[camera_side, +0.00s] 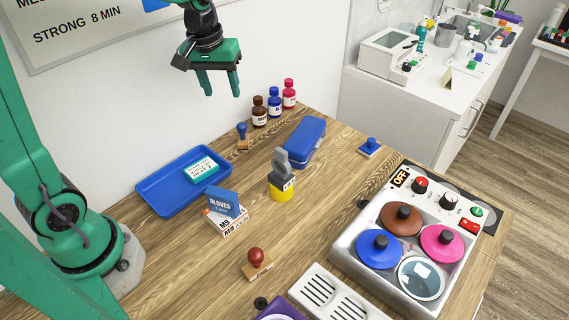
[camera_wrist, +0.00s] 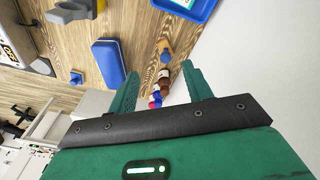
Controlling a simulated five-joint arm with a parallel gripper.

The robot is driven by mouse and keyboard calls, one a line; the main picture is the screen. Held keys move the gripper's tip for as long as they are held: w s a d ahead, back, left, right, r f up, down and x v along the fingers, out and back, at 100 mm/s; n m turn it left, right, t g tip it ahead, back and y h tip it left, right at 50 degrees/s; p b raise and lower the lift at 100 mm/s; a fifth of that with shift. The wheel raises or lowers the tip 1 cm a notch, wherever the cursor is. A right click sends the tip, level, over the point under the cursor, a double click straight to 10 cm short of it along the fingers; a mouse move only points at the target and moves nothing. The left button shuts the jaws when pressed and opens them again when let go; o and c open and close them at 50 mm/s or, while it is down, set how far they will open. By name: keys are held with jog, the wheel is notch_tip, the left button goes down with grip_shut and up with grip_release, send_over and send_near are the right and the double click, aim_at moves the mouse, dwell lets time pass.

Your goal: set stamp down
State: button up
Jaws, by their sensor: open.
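My gripper (camera_side: 222,92) is open and empty, high above the table near the wall. In the wrist view its fingers (camera_wrist: 162,68) are spread with nothing held between them. A wooden stamp with a blue handle (camera_side: 242,136) stands upright on the table, below and slightly right of my gripper; it also shows beyond the fingertips in the wrist view (camera_wrist: 166,45). A wooden stamp with a red knob (camera_side: 256,264) stands nearer the front. A small all-blue stamp (camera_side: 370,146) stands at the right; it shows at the left in the wrist view (camera_wrist: 76,77).
A blue tray (camera_side: 152,199) holds a small box. Brown, blue and red bottles (camera_side: 274,103) stand by the wall.

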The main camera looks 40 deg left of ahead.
jog(key=s+d+r+m+t, duration=0.2)
jog(key=s+m, duration=0.1)
jog(key=s, duration=0.5)
jog(key=s+d+r+m+t, duration=0.1)
jog(key=s+r+m, duration=0.1)
jog(key=s, duration=0.6)
jog(key=shift+s+d+m+t, duration=0.25)
jog(key=shift+d+m+t, duration=0.15)
jog(key=shift+m, duration=0.2)
